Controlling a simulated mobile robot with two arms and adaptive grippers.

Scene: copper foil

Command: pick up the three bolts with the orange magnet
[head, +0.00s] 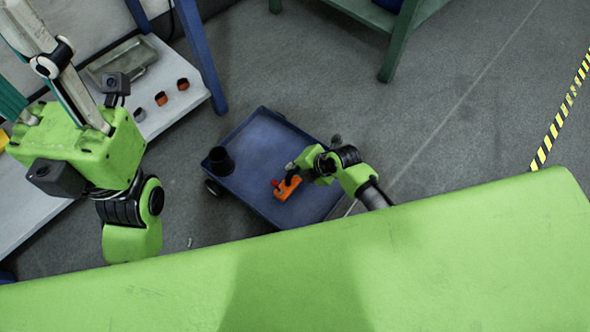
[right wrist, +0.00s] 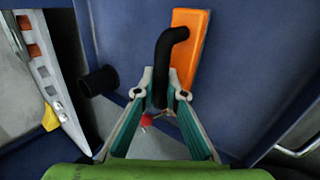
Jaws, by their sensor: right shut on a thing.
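The orange magnet (head: 287,190) is over the blue cart top. In the right wrist view it is an orange bar (right wrist: 188,48) with a bent black handle (right wrist: 163,65) and a red knob (right wrist: 147,120). My right gripper (head: 293,170) is shut on the black handle; its fingers (right wrist: 160,94) show on both sides of it. I cannot tell whether the magnet touches the cart. My left gripper (head: 38,85) is at the upper left, away from the magnet, fingers apart and empty. One small pale piece (head: 190,242), perhaps a bolt, lies on the floor. No other bolt can be made out.
A black cup (head: 221,161) stands on the left side of the blue cart (head: 262,135). A grey bench (head: 165,70) with orange-rimmed holes and a metal tray is at the left. A green panel (head: 430,255) covers the front. Grey floor is clear at right.

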